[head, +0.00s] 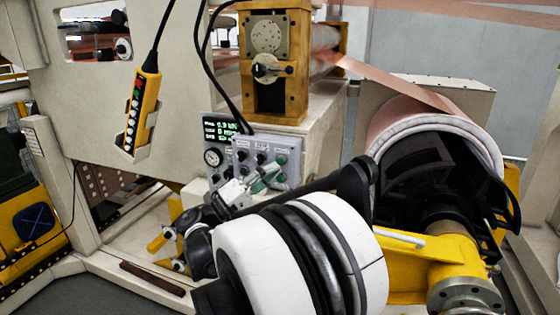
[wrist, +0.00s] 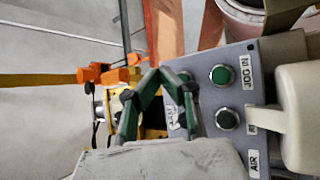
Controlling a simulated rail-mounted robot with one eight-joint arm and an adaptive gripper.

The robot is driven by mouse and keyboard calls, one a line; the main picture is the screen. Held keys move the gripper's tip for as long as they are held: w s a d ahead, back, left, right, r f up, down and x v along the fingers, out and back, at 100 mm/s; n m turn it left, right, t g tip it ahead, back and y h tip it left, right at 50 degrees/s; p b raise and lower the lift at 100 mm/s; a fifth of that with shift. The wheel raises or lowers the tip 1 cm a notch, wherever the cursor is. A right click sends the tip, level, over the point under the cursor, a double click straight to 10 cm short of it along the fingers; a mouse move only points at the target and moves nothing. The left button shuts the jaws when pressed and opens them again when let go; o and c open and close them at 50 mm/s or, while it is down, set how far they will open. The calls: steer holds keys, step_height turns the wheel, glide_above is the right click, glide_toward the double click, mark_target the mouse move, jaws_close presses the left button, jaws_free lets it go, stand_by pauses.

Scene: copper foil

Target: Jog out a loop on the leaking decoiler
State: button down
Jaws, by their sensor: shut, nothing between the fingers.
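The grey control panel (head: 262,147) stands below the orange roll stand, with several knobs and buttons on its face. My gripper (head: 274,172) is in front of the panel's lower right part. In the wrist view my gripper (wrist: 161,74) is shut and empty, its green fingertips together near the panel's edge; the fingers partly hide a control and label. Contact cannot be told. The decoiler's copper coil (head: 391,114) is at right.
A copper strip (head: 385,82) runs nearly straight from the coil to the orange roll stand (head: 295,75). A yellow pendant (head: 143,100) hangs at left. A gauge and lit display (head: 220,128) sit beside the panel. My white arm link covers the lower middle.

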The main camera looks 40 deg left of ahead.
steer(key=shift+w+a, duration=0.25)
steer(key=shift+w, duration=0.65)
steer(key=shift+w+b, duration=0.15)
steer(key=shift+b, duration=0.2)
stand_by(0.6)
steer(key=shift+w+a, duration=0.1)
steer(key=shift+w, duration=0.15)
steer(key=shift+w+a+b, duration=0.15)
steer(key=shift+w+b, duration=0.2)
steer(key=shift+w, duration=0.1)
stand_by(0.8)
steer(key=shift+s, duration=0.1)
stand_by(1.8)
steer(key=shift+s+d+b, duration=0.25)
steer(key=shift+s+b, duration=0.1)
steer(key=shift+s, duration=0.4)
steer(key=shift+s, duration=0.1)
steer(key=s, duration=0.2)
steer(key=s+d+b, duration=0.1)
steer(key=s, duration=0.1)
steer(key=shift+s+d, duration=0.15)
steer(key=shift+s, duration=0.15)
